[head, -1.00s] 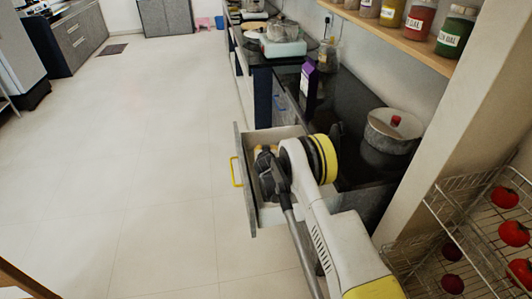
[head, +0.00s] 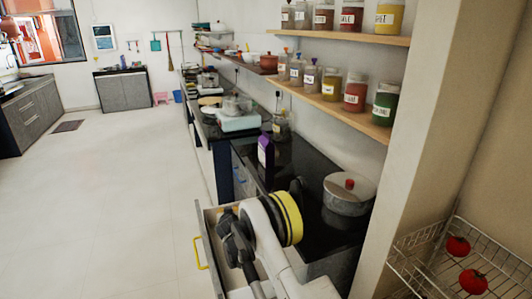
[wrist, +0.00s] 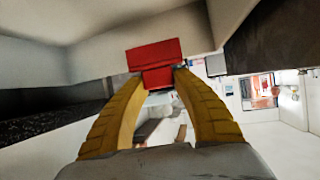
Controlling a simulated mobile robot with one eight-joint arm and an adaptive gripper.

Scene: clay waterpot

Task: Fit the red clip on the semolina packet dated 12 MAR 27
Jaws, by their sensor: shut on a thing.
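In the wrist view the red clip (wrist: 153,58) sits between the two yellow fingertips of my gripper (wrist: 158,76). The fingers are shut on it, and it is clear of the surfaces around it. I cannot make out any semolina packet or a 12 MAR 27 date in either view.
The drawer has a yellow handle (head: 201,254). A purple carton (head: 265,152) and a lidded grey pot (head: 349,194) stand on the dark counter. Labelled jars (head: 355,92) line the shelves above. A wire rack (head: 425,243) with tomatoes is at right. The floor at left is clear.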

